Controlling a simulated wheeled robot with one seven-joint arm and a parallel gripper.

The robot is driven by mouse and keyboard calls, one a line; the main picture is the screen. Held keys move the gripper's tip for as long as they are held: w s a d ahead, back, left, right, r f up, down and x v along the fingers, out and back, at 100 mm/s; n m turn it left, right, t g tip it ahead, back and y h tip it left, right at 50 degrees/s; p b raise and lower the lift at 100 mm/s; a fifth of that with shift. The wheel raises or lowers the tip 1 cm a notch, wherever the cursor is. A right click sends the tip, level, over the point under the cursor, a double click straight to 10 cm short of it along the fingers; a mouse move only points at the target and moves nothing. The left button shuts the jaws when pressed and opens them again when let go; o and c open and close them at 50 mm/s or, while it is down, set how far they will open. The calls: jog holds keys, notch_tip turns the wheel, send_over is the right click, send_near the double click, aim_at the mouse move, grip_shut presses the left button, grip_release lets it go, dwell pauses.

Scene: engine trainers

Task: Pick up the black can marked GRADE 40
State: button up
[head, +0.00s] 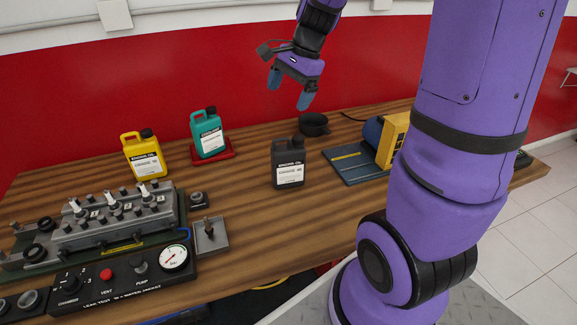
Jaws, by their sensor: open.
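A black can (288,165) with a white label stands upright on the wooden table, near the middle of the head view. The print on its label is too small to read with certainty. My gripper (289,92) is above the table, higher than the black can and apart from it. Its two blue-grey fingertips point down and are spread open with nothing between them. A yellow can (143,157) stands to the left, and a teal can (207,135) stands on a red tray (226,155) between the yellow and black cans.
An engine trainer (130,215) and a control panel (120,277) with a gauge fill the table's left front. A dark round dish (313,125) sits behind the black can. A blue and yellow machine (388,140) on a dark plate (350,163) stands to the right. Bare wood surrounds the black can.

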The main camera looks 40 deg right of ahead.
aim_at(286, 147)
jog(key=w+d+f+m, duration=0.1)
jog(key=d+f+m, duration=0.1)
jog(key=f, duration=0.1)
jog(key=w+d+f+m, duration=0.2)
jog(key=f, duration=0.2)
jog(key=w+d+f+m, duration=0.2)
jog(key=d+f+m, duration=0.1)
jog(key=shift+f+y, duration=0.15)
jog(key=shift+y, duration=0.25)
jog(key=x, duration=1)
jog(key=shift+s+f, duration=0.2)
jog(key=shift+f, duration=0.2)
jog(key=shift+c, duration=0.2)
grip_shut()
